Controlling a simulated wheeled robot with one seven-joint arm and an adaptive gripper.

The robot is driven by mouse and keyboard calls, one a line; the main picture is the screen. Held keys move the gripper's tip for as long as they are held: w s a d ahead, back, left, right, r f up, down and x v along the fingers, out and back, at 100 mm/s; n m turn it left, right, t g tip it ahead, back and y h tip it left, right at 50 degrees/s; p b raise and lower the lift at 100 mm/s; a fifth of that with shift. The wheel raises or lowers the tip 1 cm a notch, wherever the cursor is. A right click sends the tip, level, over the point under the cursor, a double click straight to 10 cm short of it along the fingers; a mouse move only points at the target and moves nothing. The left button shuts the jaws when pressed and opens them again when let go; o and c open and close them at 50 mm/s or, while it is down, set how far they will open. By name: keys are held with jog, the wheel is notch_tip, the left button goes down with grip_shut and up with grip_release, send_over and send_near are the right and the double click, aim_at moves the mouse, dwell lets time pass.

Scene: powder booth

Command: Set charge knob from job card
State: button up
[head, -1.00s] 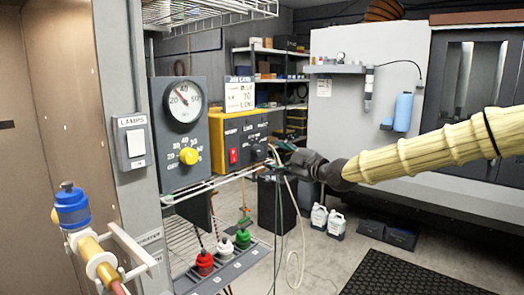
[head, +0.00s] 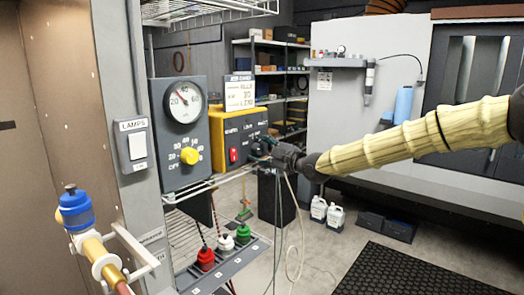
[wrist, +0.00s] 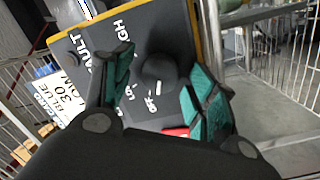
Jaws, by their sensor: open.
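The yellow-edged control box (head: 218,146) has a dark face with a red switch (head: 233,155). In the wrist view its face carries a round black knob (wrist: 158,70) with a white pointer mark, and white lettering around it. My gripper (head: 262,150) is at the front of this box. In the wrist view the open gripper (wrist: 160,82) has its green-padded fingers on either side of the knob; contact cannot be told. The job card (head: 239,93) stands on top of the box; a middle line reads 30. It also shows in the wrist view (wrist: 48,92).
A grey gauge panel (head: 170,135) with a dial (head: 184,100) and yellow knob (head: 190,156) stands left of the box. A wire shelf (head: 212,182) runs below. Red, white and green capped items (head: 206,258) stand lower down. Hoses hang near the gripper.

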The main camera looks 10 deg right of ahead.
jog(key=c, duration=1)
jog(key=shift+c, duration=0.2)
jog(key=shift+m, duration=0.3)
jog(key=m+b, duration=0.1)
jog(key=m, duration=0.2)
jog(key=shift+b, duration=0.3)
jog(key=m+g, duration=0.1)
jog(key=m, duration=0.3)
jog(key=shift+r+m, duration=0.15)
jog(key=shift+m, duration=0.15)
jog(key=shift+d, duration=0.1)
jog(key=o, duration=1)
